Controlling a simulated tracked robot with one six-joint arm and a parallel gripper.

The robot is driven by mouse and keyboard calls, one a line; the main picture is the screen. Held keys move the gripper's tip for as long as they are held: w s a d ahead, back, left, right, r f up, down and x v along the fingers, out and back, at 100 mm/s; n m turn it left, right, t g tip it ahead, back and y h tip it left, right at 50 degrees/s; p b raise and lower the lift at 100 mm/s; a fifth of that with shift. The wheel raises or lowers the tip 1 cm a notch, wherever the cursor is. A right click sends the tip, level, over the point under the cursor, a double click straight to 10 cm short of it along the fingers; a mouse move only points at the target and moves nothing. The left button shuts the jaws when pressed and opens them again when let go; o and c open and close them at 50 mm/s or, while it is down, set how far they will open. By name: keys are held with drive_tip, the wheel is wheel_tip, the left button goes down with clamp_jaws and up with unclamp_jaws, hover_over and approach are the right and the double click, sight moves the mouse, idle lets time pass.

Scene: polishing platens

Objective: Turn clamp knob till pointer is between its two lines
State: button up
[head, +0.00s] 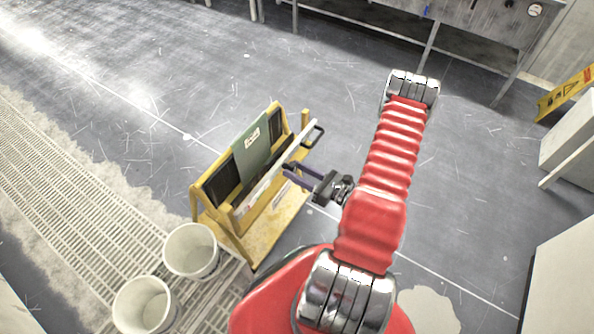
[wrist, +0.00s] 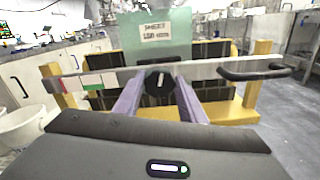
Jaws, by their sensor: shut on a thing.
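The clamp knob (wrist: 160,82) is dark and round, with a pale pointer mark that looks close to upright. It sits at the middle of a long grey bar (wrist: 215,70) across the yellow stand (wrist: 255,98). My gripper (wrist: 160,88) is shut on the knob, one purple finger at each side; the fingers hide parts of its rim. In the head view my gripper (head: 289,174) reaches the stand's right side, and I cannot make out the knob there. The two lines are too small or hidden to tell in either view.
A green sheet (head: 252,142) with a label hangs over the stand. A black handle (head: 313,136) sticks out at the bar's end. Two white buckets (head: 190,251) stand at the front left, by a floor grating (head: 75,190). The floor behind the stand is clear.

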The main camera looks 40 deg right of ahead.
drive_tip(key=m, duration=0.6)
drive_tip(key=shift+d+f+m, duration=0.1)
drive_tip(key=shift+d+m, duration=0.2)
idle(0.3)
drive_tip(key=o, duration=0.8)
drive_tip(key=shift+o, duration=1.1)
drive_tip(key=shift+a, duration=0.1)
drive_tip(key=shift+s, duration=0.1)
drive_tip(key=v, duration=1.3)
drive_tip(key=shift+s+d, duration=0.2)
drive_tip(key=shift+s, duration=0.05)
